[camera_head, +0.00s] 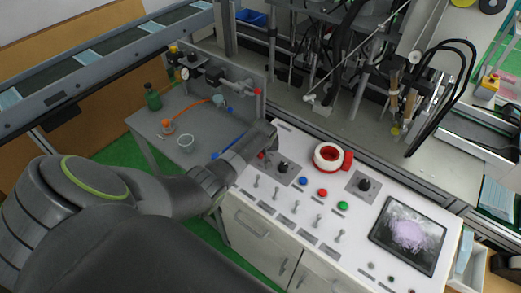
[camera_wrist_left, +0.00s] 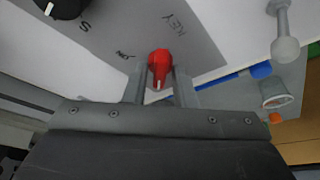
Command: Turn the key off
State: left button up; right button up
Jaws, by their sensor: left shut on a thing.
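The key (camera_wrist_left: 159,66) is a red knob on a grey plate (camera_wrist_left: 120,28) marked with the word KEY. In the wrist view it sits between the two fingers of my left gripper (camera_wrist_left: 160,82), which is shut on it. A pale pointer mark shows on the knob's near end. In the head view my left gripper (camera_head: 266,145) reaches the left end of the white control panel (camera_head: 250,178), and only a small bit of red shows beside it. My right gripper is not in view.
A black knob (camera_head: 282,168) is close to my left gripper on the same plate. The panel also has several toggle switches, blue, red (camera_head: 322,193) and green buttons, a red-and-white ring (camera_head: 328,156) and a screen (camera_head: 408,236). A grey side table (camera_head: 180,120) stands left.

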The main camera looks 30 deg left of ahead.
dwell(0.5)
pick_arm(q)
jog(key=o, duration=1)
jog(key=shift+r, duration=0.1)
jog(key=v, duration=1.7)
jog(key=shift+r, duration=0.15)
jog(key=shift+s, duration=0.1)
